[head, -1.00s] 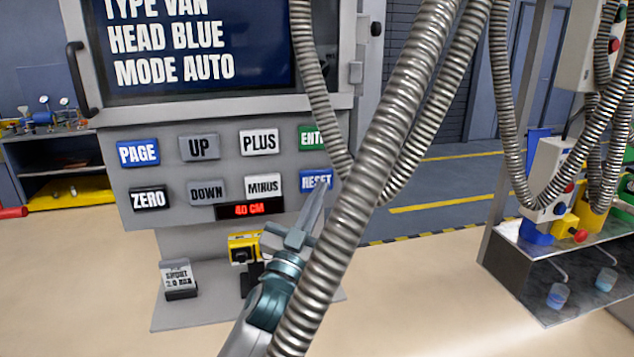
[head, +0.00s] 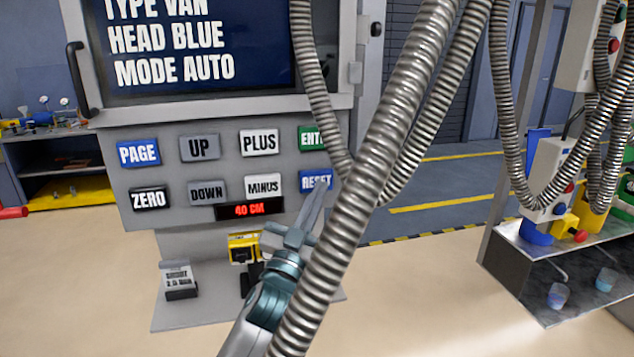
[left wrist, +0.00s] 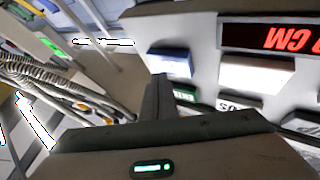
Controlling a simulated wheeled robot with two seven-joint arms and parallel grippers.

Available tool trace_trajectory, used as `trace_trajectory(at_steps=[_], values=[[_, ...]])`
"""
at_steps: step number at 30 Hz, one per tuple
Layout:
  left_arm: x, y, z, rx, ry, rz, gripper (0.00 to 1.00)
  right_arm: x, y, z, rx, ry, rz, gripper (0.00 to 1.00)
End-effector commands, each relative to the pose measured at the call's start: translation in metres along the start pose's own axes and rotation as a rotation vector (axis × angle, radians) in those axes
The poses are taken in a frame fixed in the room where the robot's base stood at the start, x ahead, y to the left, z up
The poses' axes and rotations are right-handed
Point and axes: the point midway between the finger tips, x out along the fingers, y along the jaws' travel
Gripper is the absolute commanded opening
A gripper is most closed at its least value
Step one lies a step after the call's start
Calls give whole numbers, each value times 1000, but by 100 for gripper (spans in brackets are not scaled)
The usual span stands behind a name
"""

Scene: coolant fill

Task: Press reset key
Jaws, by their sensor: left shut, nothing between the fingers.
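The blue RESET key (head: 314,181) is at the right end of the lower key row on the grey panel (head: 170,226). It also shows in the left wrist view (left wrist: 170,63). My left gripper (head: 321,186) is shut and empty, its fingertips at the lower right part of the RESET key in the head view. In the left wrist view my fingers (left wrist: 160,84) stand just below the blue key; I cannot tell whether they touch it. A ribbed metal hose (head: 385,130) passes in front of my left arm. My right gripper is not in view.
The green ENTER key (head: 309,139) is above RESET and the white MINUS key (head: 263,187) is to its left. A red display (head: 249,210) reads 40 CM. A screen (head: 195,45) is above. A steel stand (head: 560,275) is at the right, with open floor between.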

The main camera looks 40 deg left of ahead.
Motion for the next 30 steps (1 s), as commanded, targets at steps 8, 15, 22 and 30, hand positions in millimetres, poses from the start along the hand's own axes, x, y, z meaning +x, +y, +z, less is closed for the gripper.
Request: trace_trajectory(at_steps=[8,15,22,30], values=[[4,-3,2,0,1,0,0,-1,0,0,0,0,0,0],[4,-3,2,1,0,0,0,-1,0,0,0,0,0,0],[4,-3,3,1,0,0,0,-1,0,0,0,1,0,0],[6,-5,5,1,0,0,0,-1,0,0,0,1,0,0]])
